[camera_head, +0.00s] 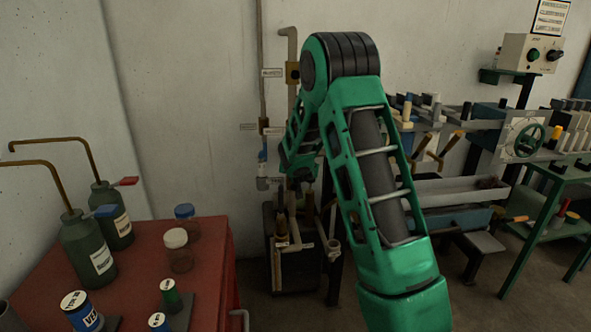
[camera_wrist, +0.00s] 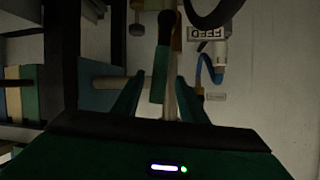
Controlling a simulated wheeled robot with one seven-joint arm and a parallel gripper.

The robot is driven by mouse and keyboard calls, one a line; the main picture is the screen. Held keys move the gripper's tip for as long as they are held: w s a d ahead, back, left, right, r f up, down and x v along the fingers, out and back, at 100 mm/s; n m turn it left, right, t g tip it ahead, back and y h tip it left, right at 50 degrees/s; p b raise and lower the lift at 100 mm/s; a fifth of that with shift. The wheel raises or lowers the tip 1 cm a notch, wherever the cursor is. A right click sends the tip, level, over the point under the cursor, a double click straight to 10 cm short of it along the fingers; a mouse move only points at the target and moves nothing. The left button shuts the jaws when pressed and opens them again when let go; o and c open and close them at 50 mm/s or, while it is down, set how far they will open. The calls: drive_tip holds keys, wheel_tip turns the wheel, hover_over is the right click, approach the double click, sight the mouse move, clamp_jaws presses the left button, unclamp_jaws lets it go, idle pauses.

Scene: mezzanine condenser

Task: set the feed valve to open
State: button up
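A label reading FEED (camera_wrist: 207,33) shows upside down at the upper right of the wrist view. Just below it is a pale fitting with a curved blue part (camera_wrist: 208,68). A green handle with a black upper part (camera_wrist: 160,72) stands nearer the middle, in front of a pale pipe. I cannot tell for sure which of these is the feed valve, or its setting. My gripper (camera_wrist: 159,82) is open, its fingers on either side of the green handle's lower end; contact is unclear.
Wall pipes with a blue part (camera_head: 262,153) and small labels run left of my arm. A red table (camera_head: 130,262) with bottles (camera_head: 90,248) and jars stands at left. A pipe stand (camera_head: 296,245) is below my gripper. A workbench with a handwheel (camera_head: 528,140) is at right.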

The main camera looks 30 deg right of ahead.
drive_tip(key=v, duration=0.7)
drive_tip(key=shift+s+a+r, duration=0.1)
drive_tip(key=shift+r, duration=0.05)
